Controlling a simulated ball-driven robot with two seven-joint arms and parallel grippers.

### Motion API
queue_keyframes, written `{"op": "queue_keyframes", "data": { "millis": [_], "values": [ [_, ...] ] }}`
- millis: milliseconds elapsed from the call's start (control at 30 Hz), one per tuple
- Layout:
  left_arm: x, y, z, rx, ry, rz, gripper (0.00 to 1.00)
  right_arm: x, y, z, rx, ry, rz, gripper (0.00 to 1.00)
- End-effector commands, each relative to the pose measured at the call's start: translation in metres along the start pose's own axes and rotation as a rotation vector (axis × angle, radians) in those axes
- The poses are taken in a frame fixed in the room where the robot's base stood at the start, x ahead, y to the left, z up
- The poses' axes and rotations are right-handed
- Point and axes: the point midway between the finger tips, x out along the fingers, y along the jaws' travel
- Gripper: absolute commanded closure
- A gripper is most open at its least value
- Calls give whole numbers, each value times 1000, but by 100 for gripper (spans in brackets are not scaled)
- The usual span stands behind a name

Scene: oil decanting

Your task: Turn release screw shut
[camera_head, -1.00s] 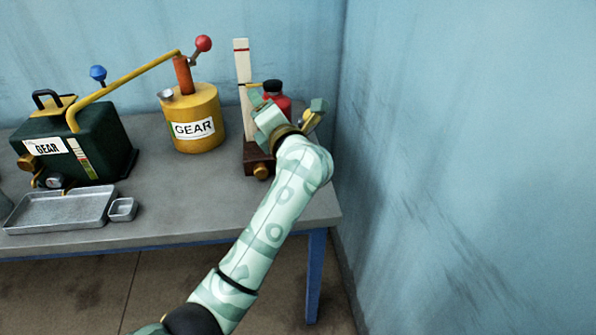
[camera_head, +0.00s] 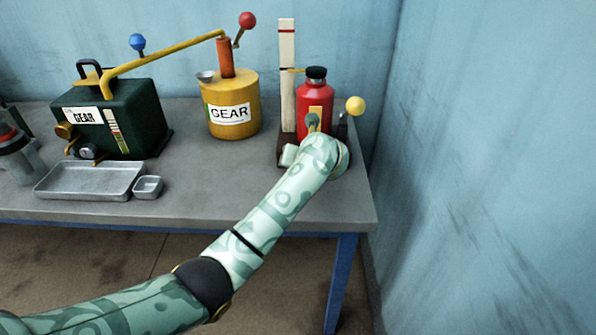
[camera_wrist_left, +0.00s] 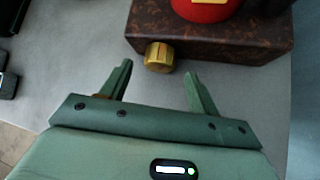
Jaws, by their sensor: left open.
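The release screw is a ribbed brass knob (camera_wrist_left: 158,57) on the front face of a brown base block (camera_wrist_left: 230,38), in the left wrist view. My left gripper (camera_wrist_left: 159,70) is open and empty, with its two fingertips just short of the knob and to either side of it. In the head view my left wrist covers the knob, in front of the red bottle-shaped body (camera_head: 314,97) on that base. The fingers are mostly hidden there. My right gripper is not in view.
A pale upright post (camera_head: 287,70) and a yellow ball (camera_head: 355,106) stand beside the red body. A yellow GEAR drum (camera_head: 234,90), a dark green GEAR box (camera_head: 140,110) and a metal tray (camera_head: 85,192) are to the left. The blue wall (camera_head: 480,170) is close on the right.

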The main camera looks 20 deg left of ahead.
Motion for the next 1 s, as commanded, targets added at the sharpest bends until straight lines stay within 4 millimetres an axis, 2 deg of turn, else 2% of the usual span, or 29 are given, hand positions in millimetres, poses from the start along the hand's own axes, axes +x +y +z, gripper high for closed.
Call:
{"op": "queue_keyframes", "data": {
  "millis": [33, 200, 533, 567, 700, 733, 1000],
  "values": [
    [14, -2, -4, 3, 4, 1, 39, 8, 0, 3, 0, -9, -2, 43],
    [30, -1, -1, 2, 0, 1, 39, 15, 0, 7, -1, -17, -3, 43],
    [32, 0, 1, 1, -2, -1, 39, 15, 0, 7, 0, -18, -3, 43],
    [32, 0, 1, 1, -2, -1, 42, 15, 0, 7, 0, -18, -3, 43],
    [32, 0, 1, 1, -2, -1, 81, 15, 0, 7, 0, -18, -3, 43],
    [32, 0, 1, 1, -2, -1, 84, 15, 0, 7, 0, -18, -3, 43],
    [32, 0, 1, -14, -2, -16, 84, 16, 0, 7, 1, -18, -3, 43]
  ]
}}
